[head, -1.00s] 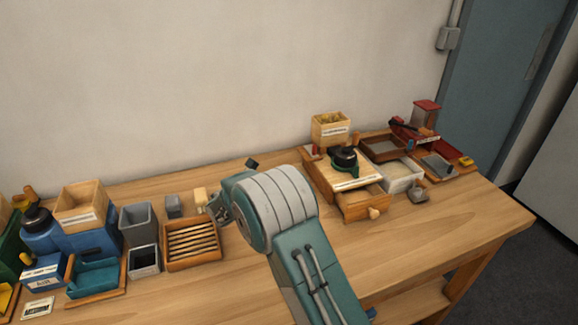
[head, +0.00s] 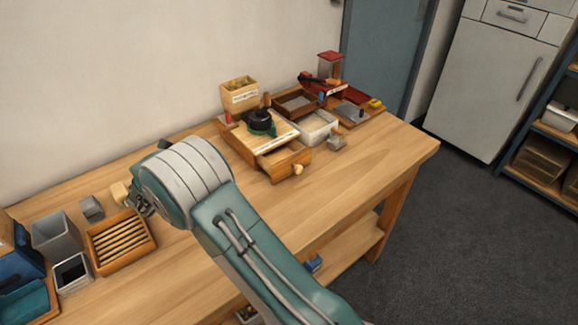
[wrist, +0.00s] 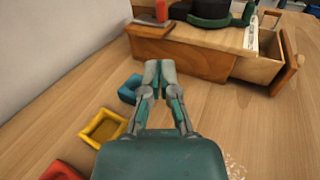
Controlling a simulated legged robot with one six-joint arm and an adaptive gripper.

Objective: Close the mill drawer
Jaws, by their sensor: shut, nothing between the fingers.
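The mill (head: 248,150) is a wooden box with a black and green part on top, standing at the middle of the bench in the head view. Its drawer (head: 291,159) is pulled out at the front, with a pale round knob (head: 298,169). In the wrist view the mill's wooden side (wrist: 185,58) lies ahead, and the open drawer (wrist: 258,70) sticks out to the right. My gripper (wrist: 160,66) is shut and empty, its fingertips together in front of the mill's side and left of the drawer. In the head view the gripper is mostly hidden behind my arm.
Yellow (wrist: 103,128), blue (wrist: 130,90) and red (wrist: 60,171) small trays lie left of my gripper. A white tray (head: 332,127) and a small grey scoop-like item (head: 337,140) stand right of the mill. The bench front right is clear.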

